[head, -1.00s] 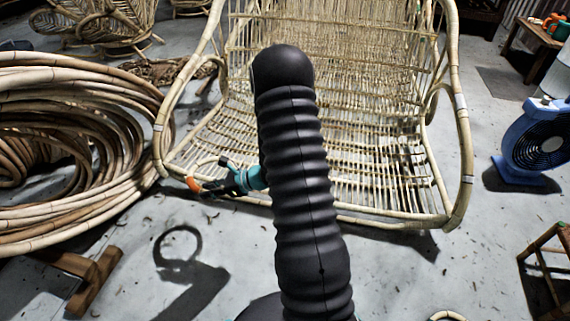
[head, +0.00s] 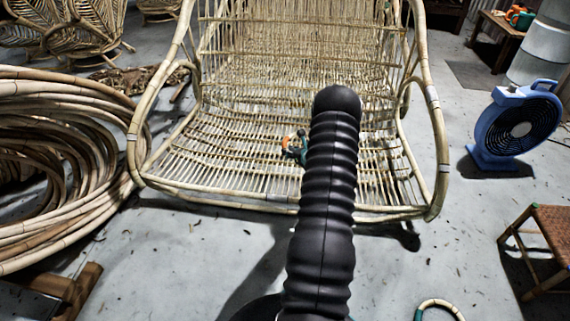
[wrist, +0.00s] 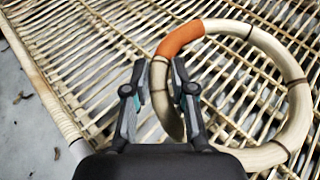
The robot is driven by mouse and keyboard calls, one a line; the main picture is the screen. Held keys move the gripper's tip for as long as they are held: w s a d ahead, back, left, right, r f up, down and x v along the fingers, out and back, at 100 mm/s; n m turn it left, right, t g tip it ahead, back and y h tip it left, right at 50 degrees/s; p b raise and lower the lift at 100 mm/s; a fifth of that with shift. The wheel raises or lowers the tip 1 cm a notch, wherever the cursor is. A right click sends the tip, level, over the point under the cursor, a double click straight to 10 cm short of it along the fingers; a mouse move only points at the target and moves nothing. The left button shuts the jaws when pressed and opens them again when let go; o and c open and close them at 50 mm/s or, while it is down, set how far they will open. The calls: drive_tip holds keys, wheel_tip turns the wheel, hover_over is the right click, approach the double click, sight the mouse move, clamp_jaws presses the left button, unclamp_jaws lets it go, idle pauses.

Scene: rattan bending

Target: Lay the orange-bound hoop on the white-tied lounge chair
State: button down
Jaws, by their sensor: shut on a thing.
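The lounge chair (head: 280,205) is pale rattan with a slatted seat and tall back; white ties (head: 432,97) show on its arm loops. My gripper (wrist: 160,72) is shut on the left side of a pale hoop (wrist: 298,105), just below its orange binding (wrist: 180,38). The hoop is over the seat slats (wrist: 85,60) in the wrist view; I cannot tell if it touches them. In the head view my gripper (head: 297,146) is over the seat, with a bit of orange beside it; my arm hides most of the hoop.
A big coil of rattan poles (head: 60,150) stands left of the chair. A blue fan (head: 515,125) and a woven stool (head: 545,235) are at the right. A green-bound hoop (head: 440,303) shows at the bottom edge.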

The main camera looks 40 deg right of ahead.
drive_tip(key=shift+d+f, duration=0.2)
drive_tip(key=shift+d, duration=0.1)
drive_tip(key=b, duration=0.1)
hover_over(266, 170)
drive_tip(key=f, duration=0.6)
drive_tip(key=shift+w+d+f, duration=0.1)
drive_tip(key=shift+w+f, duration=0.15)
drive_tip(key=shift+f, duration=0.1)
wheel_tip(266, 170, down, 4)
drive_tip(key=shift+f+b, duration=0.1)
drive_tip(key=shift+b, duration=0.25)
drive_tip(key=c, duration=0.9)
unclamp_jaws()
drive_tip(key=shift+c, duration=0.2)
drive_tip(key=shift+s, duration=0.15)
